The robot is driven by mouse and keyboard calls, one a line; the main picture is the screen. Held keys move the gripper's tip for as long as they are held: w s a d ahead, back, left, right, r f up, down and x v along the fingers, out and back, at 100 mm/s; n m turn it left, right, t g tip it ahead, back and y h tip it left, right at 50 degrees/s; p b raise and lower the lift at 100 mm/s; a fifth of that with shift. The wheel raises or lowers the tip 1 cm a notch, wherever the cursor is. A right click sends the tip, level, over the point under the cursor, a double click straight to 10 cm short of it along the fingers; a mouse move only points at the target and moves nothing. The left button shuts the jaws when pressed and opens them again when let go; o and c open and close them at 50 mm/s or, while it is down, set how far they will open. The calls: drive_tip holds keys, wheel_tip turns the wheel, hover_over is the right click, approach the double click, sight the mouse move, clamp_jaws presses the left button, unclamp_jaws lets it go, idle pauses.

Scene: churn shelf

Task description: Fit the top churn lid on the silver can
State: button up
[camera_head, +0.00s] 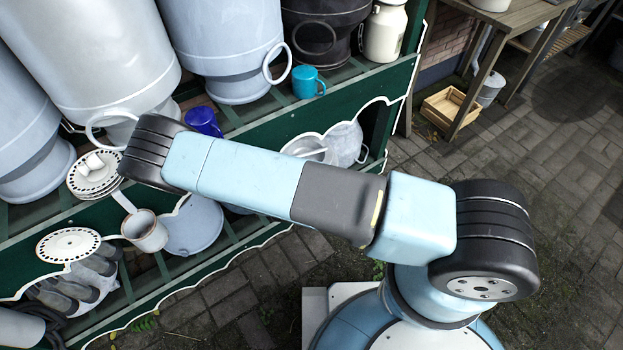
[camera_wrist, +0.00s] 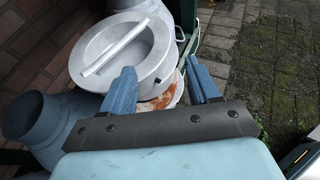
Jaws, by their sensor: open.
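A round silver churn lid (camera_wrist: 98,45) with a straight bar handle fills the upper middle of the wrist view. Something pale and rust-stained (camera_wrist: 181,96) shows below its edge, between my fingers. In the head view a silver lid (camera_head: 303,147) shows on the lower shelf, partly behind my arm. A silver-grey can (camera_head: 345,140) with a ring handle stands beside it. A much larger silver can (camera_head: 105,60) stands on the upper shelf; I cannot tell which can is meant. My gripper (camera_wrist: 160,68) is open and empty, its left finger over the lid's near edge. The head view hides it.
The green shelf (camera_head: 345,88) also bears a blue-grey can (camera_head: 225,45), a teal mug (camera_head: 307,82), a dark blue mug (camera_head: 203,120) and plates (camera_head: 92,182). A grey-blue can (camera_wrist: 55,118) is left of my gripper. Paving to the right is open, beyond a wooden crate (camera_head: 448,107).

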drive_tip(key=x, duration=1.3)
drive_tip(key=shift+w+d, duration=0.1)
clamp_jaws()
idle(0.4)
